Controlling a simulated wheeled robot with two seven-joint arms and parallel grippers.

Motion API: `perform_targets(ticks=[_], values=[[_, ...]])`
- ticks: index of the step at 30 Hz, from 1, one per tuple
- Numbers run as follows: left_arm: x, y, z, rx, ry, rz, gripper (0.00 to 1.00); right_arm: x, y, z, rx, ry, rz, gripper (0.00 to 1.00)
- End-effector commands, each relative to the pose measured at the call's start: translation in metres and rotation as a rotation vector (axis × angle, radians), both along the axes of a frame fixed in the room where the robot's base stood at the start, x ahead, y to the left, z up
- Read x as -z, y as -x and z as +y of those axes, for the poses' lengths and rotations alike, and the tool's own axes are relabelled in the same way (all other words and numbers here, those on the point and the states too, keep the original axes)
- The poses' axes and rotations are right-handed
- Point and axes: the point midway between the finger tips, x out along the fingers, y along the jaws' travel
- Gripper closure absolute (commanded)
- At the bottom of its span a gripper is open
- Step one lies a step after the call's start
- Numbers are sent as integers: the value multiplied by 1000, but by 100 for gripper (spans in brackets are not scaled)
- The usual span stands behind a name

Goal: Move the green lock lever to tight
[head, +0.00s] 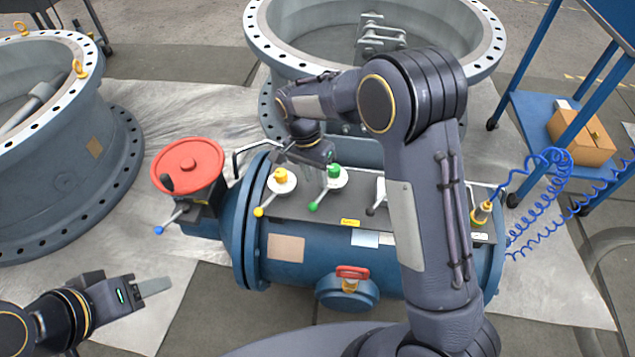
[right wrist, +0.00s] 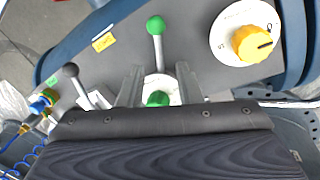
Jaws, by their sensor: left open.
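The green lock lever (head: 333,172) sits on a round white dial on top of the blue valve body. Its green ball end (head: 313,206) points toward the front and slightly left. My right gripper (head: 318,160) is over the dial from behind. In the right wrist view, the two fingers of my right gripper (right wrist: 158,84) are apart, one on each side of the green hub (right wrist: 157,98). The green ball (right wrist: 155,25) extends beyond the fingertips. Whether a finger touches the lever cannot be told. My left gripper (head: 143,290) is open and empty, at the lower left.
A yellow knob (head: 281,176) on its own white dial is left of the green lever. A black-ended lever (head: 372,210) is to its right. A red handwheel (head: 187,160) stands further left. Large flanged pipes and a blue cart (head: 545,120) surround the valve.

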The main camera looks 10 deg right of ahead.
Motion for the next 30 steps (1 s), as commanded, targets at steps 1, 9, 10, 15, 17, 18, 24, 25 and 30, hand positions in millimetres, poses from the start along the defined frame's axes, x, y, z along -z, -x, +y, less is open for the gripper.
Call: perform_targets(ticks=[1,9,10,15,17,18,24,25,30], values=[[-4,0,0,0,0,0,50,-10,-2,2,0,-1,-3,68],[-6,0,0,0,0,0,50,-27,-4,4,0,-1,-1,68],[-6,0,0,0,0,0,50,-27,-4,4,0,-1,-1,68],[-6,0,0,0,0,0,50,-27,-4,4,0,0,0,68],[-6,0,0,0,0,0,50,-26,-4,4,0,0,0,68],[-6,0,0,0,0,0,50,-26,-4,4,0,0,0,68],[-6,0,0,0,0,0,50,-29,-3,1,-2,-9,-2,68],[-6,0,0,0,0,0,50,-32,-1,-1,-5,-18,-2,68],[-6,0,0,0,0,0,50,-68,23,-29,-57,-147,-40,68]])
